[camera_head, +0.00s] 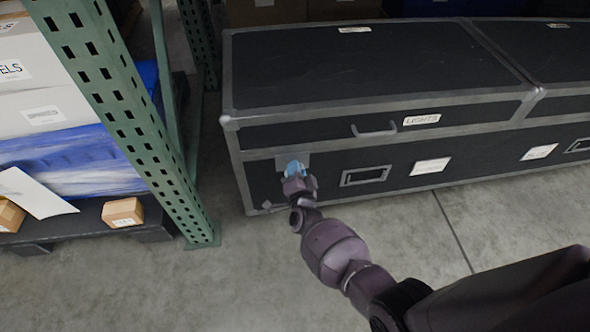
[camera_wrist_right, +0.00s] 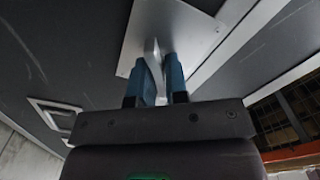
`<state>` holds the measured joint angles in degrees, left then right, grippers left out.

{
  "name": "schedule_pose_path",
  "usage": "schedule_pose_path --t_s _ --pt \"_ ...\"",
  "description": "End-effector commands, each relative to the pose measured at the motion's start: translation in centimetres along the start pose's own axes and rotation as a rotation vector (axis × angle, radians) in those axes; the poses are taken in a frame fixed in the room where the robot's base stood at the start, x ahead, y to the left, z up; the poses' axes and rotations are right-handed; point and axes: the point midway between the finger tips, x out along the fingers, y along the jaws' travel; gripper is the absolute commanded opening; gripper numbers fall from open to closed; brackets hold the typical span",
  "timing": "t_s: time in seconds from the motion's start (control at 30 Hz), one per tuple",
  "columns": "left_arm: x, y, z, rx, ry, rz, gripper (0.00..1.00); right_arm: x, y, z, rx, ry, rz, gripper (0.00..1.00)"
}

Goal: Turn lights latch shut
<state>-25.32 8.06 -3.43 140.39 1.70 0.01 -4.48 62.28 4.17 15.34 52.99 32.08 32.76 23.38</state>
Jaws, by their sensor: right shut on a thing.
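The black case with grey metal edges (camera_head: 330,75) bears a "LIGHTS" label (camera_head: 421,119) on its lid front. Its latch plate (camera_head: 288,158) is on the front near the left end, partly hidden by my right gripper (camera_head: 295,168). In the right wrist view the silver plate (camera_wrist_right: 190,25) carries a thin upright latch tab (camera_wrist_right: 153,58). The blue fingers of my right gripper (camera_wrist_right: 153,85) stand on both sides of this tab and are shut on it. The lid looks closed. My left gripper is not in view.
A green perforated rack post (camera_head: 130,120) stands left of the case. Boxes and a small carton (camera_head: 122,212) sit on the rack's low shelf. A lid handle (camera_head: 373,130) and a recessed handle (camera_head: 365,176) are right of the latch. The floor (camera_head: 240,285) in front is clear.

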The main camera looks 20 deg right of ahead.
Motion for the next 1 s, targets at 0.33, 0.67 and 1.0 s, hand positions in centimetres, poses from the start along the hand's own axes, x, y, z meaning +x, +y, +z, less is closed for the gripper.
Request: schedule_pose_path --t_s 0.33,0.67,1.0 --pt "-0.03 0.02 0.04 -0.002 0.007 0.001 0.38 -0.12 0.29 0.18 0.312 -0.004 0.002 0.0" --pt "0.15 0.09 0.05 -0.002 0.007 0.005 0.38 -0.15 0.39 0.29 0.521 -0.004 0.003 0.0" --pt "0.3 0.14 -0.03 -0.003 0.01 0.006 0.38 -0.15 0.41 0.32 0.604 -0.004 0.003 0.0"
